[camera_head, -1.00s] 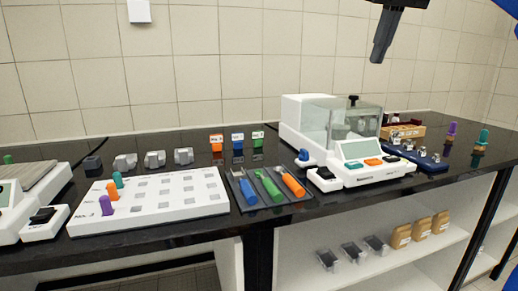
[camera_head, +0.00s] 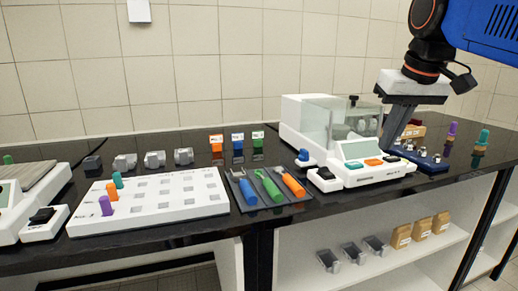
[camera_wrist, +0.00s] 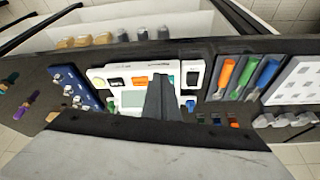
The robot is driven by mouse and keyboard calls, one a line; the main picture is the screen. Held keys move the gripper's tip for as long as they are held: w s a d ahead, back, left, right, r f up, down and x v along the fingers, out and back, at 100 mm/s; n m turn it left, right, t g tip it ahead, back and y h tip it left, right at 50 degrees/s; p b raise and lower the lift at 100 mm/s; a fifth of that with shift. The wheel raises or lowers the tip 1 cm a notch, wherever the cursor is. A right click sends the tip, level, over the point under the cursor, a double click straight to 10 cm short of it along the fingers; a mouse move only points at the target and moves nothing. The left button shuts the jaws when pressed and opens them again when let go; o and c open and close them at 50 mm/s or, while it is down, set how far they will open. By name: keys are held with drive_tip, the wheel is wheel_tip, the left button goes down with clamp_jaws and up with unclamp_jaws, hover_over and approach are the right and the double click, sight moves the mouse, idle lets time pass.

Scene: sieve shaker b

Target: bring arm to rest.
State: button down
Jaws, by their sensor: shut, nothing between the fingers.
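My gripper (camera_head: 390,143) hangs at the right in the head view, pointing down with its fingers together and empty. In that view its tips overlap the right side of the glass-cased balance (camera_head: 330,130) and the blue tray of small metal weights (camera_head: 425,160). I cannot tell the exact gap to either. In the wrist view the closed fingers (camera_wrist: 160,98) stand out in front of the balance's white front panel (camera_wrist: 132,75). Nothing is held.
A black tray (camera_head: 235,195) with blue, green and orange tools and a white grid board (camera_head: 150,225) lie on the dark counter (camera_head: 340,200). Purple and teal pieces (camera_head: 452,130) stand at the far right. A shelf below (camera_head: 300,240) holds metal pans and brown packets.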

drive_tip(key=s+f, duration=0.5)
drive_tip(key=f, duration=0.5)
drive_tip(key=s+f, duration=0.5)
drive_tip(key=f, duration=0.5)
drive_tip(key=s+f, duration=0.6)
drive_tip(key=f, duration=0.4)
drive_tip(key=shift+d+f+m, duration=0.3)
drive_tip(key=shift+f+m, duration=0.1)
